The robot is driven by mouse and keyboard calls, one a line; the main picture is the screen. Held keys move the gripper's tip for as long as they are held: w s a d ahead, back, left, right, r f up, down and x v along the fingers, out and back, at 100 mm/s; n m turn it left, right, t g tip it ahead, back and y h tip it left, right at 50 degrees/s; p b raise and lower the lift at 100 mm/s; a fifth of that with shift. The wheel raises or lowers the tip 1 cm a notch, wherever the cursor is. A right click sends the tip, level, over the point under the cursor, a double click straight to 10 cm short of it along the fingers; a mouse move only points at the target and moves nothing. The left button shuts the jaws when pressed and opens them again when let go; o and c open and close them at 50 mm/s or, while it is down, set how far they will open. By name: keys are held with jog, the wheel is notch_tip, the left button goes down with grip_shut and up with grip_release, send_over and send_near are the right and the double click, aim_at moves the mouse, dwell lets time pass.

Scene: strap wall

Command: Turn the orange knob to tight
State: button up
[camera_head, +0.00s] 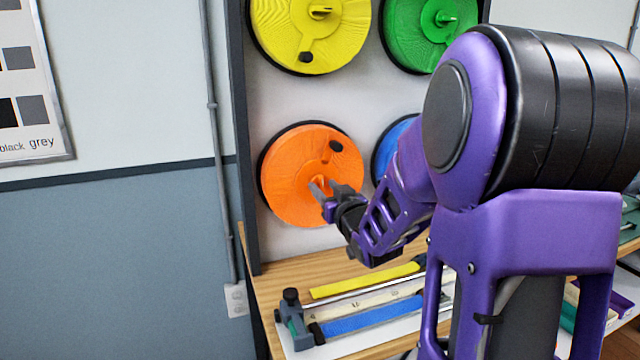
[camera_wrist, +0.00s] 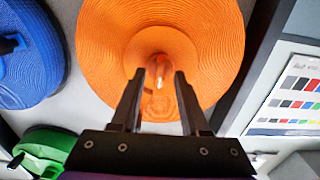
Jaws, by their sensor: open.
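The orange disc (camera_head: 290,165) hangs on the wall panel, with a black spot (camera_head: 336,146) near its upper right rim. In the wrist view the orange disc (camera_wrist: 105,45) fills the top middle, and its raised orange knob (camera_wrist: 160,66) stands out at the centre. My gripper (camera_head: 325,187) is in front of the disc's middle. In the wrist view my gripper (camera_wrist: 160,76) is open, with one finger on each side of the knob and visible gaps to it. How deep the fingers reach around the knob is hard to tell. I see no legible tight marking.
A yellow disc (camera_head: 285,30) and a green disc (camera_head: 405,40) are above; a blue disc (camera_head: 386,148) is to the right, partly behind my arm. Below is a wooden bench (camera_head: 262,285) with a tool and yellow and blue strips. A dark panel post (camera_head: 243,130) stands left.

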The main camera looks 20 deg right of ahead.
dwell(0.3)
grip_shut()
jog(key=shift+r+m, duration=0.1)
jog(key=shift+m, duration=0.2)
jog(key=m+p, duration=0.1)
jog(key=m, duration=0.2)
jog(key=shift+d+m, duration=0.1)
jog(key=shift+m, duration=0.3)
jog(key=m+p, duration=0.1)
jog(key=m, duration=0.3)
jog(key=shift+m, duration=0.3)
jog(key=m+p, duration=0.2)
jog(key=m, duration=0.3)
jog(key=shift+d, duration=0.1)
jog(key=shift+m+p, duration=0.9)
jog(key=shift+m, duration=1.1)
jog(key=shift+f, duration=0.2)
